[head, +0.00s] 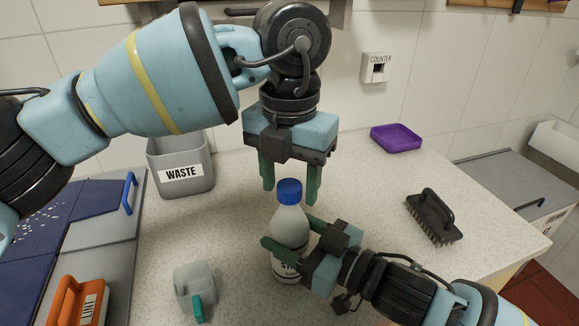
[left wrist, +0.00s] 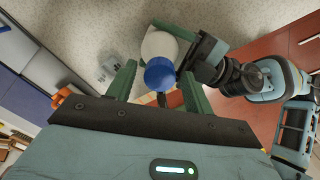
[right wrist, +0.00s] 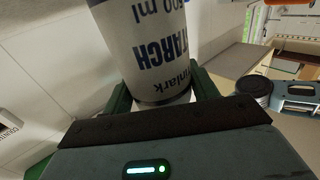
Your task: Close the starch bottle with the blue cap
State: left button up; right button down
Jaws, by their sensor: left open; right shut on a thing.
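The white starch bottle (head: 288,228) stands upright on the speckled counter, its printed label facing the right wrist view (right wrist: 145,50). The blue cap (head: 289,191) sits on top of its neck; I cannot tell how tightly. The cap also shows in the left wrist view (left wrist: 160,75). My left gripper (head: 290,197) points down from above, open, with its green fingers on either side of the cap and a gap visible in the left wrist view. My right gripper (head: 298,238) comes from the right, shut on the bottle's body.
A grey waste bin (head: 181,172) stands at the back left. A purple tray (head: 397,139) and a black brush (head: 434,218) lie to the right. A clear cup with a green part (head: 194,288) and an orange lint tool (head: 78,303) are at front left.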

pick_arm(q)
jog(key=c, duration=1)
jog(key=m, duration=0.4)
jog(key=shift+m, duration=0.4)
jog(key=m, duration=0.9)
jog(key=shift+m, duration=0.4)
jog(key=o, duration=1.1)
jog(key=shift+o, duration=0.2)
